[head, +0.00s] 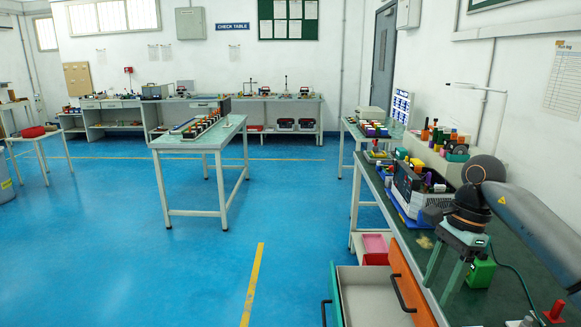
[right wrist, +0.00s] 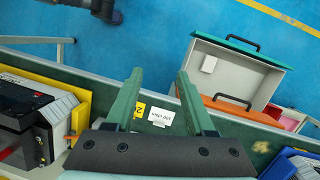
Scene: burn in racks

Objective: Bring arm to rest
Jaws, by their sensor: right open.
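My right gripper (head: 440,290) comes in from the right in the head view, over the front part of the green-topped bench (head: 425,243). Its two green fingers are spread apart and point downward. In the right wrist view the same gripper (right wrist: 157,82) has nothing between its fingers; a white label (right wrist: 160,116) and a yellow tag on the bench show behind the gap. My left gripper does not show in the head view.
An open drawer (head: 372,297) with a teal front juts from the bench, beside an orange-fronted one (head: 408,290). A green block (head: 481,272) and a blue-based instrument (head: 416,192) are near the gripper. A centre table (head: 200,142) stands farther off.

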